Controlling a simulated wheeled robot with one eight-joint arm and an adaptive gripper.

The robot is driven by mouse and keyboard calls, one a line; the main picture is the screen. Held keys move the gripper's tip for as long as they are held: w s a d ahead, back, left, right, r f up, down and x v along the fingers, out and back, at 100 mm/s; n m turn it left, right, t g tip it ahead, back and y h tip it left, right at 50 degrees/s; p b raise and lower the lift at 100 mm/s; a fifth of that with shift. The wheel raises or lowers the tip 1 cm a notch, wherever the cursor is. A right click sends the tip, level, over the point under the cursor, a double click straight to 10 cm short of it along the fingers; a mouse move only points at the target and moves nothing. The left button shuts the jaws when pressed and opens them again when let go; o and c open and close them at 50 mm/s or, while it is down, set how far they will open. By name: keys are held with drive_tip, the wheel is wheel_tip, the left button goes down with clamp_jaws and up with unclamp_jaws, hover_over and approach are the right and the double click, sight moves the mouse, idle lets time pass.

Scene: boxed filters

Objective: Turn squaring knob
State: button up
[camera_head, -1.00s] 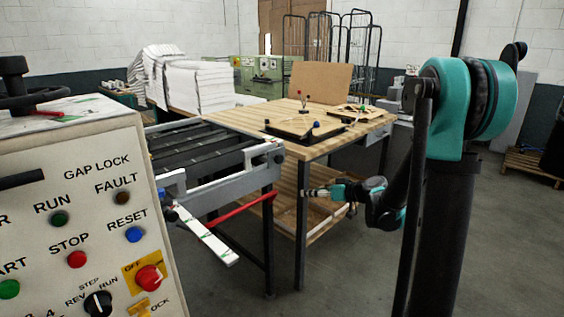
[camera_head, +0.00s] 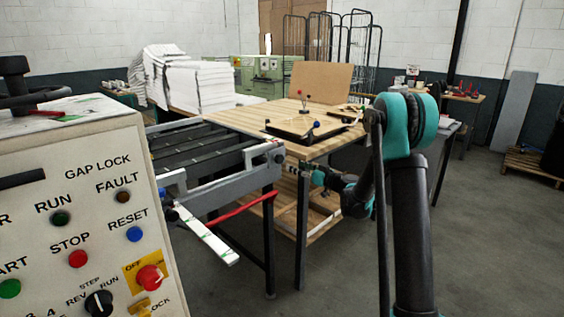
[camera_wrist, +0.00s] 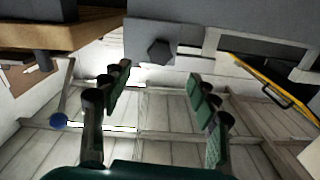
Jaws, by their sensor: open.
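A dark faceted knob (camera_wrist: 160,52) sticks out of a grey plate (camera_wrist: 185,48) at the top middle of the wrist view. In the head view a small dark knob (camera_head: 279,158), seemingly the same one, sits on the end of the grey feed-table frame (camera_head: 225,188). My gripper (camera_wrist: 158,76) is open and empty, its green-padded fingers spread to either side below the knob in the picture. No contact shows. In the head view my gripper (camera_head: 304,170) is just right of the frame's end, pointing left towards it.
A wooden table (camera_head: 340,135) stands close behind my gripper. A red bar (camera_head: 235,212) and a white strip (camera_head: 208,236) stick out below the frame. A control panel (camera_head: 85,215) fills the left. A blue ball (camera_wrist: 57,121) shows in the wrist view. Floor at right is clear.

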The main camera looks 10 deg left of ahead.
sight(281, 160)
drive_tip(key=x, duration=0.9)
drive_tip(key=shift+w+a, duration=0.2)
drive_tip(key=shift+a, duration=0.1)
drive_tip(key=c, duration=1.2)
